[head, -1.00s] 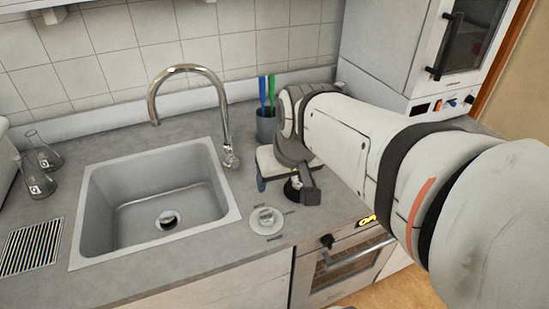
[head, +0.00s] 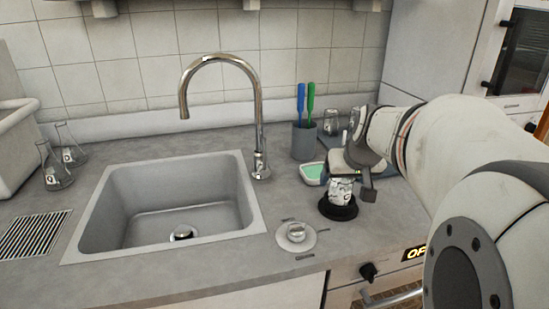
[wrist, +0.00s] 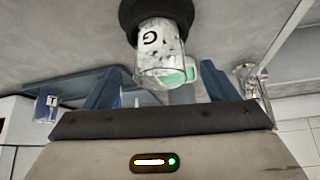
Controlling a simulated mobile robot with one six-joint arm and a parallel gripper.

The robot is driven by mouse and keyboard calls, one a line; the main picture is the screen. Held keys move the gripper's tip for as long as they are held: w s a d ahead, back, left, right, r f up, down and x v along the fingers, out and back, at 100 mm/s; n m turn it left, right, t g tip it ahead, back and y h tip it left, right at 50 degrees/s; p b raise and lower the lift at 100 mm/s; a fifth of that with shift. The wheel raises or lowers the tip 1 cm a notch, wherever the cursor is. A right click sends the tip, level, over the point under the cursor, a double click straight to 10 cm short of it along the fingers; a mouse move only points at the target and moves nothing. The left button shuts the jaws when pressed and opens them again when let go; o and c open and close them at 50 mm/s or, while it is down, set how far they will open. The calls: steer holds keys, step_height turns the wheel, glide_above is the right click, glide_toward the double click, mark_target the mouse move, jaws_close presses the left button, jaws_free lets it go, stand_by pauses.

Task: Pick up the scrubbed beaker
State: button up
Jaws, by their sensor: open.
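A glass beaker (head: 342,190) with white patches and a dark letter mark stands on a round black base (head: 338,210) at the counter's front right. It also shows in the wrist view (wrist: 160,50), its mouth toward my gripper. My gripper (head: 352,172) is directly over the beaker, pointing down, and hides its upper part in the head view. In the wrist view my gripper's blue fingers (wrist: 162,82) are spread apart, one on each side of the beaker's rim. I see no clear contact.
A pale dish with a green pad (head: 313,173) and a grey cup with brushes (head: 305,142) stand close behind. Other glassware (head: 331,121) stands further back. The sink (head: 165,205), tap (head: 260,130) and round knob (head: 296,234) are to the left.

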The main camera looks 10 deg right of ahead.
steer(key=x, duration=0.4)
steer(key=shift+s+f, duration=0.1)
steer(key=shift+f, duration=0.05)
steer(key=shift+c, duration=0.4)
steer(key=c, duration=1)
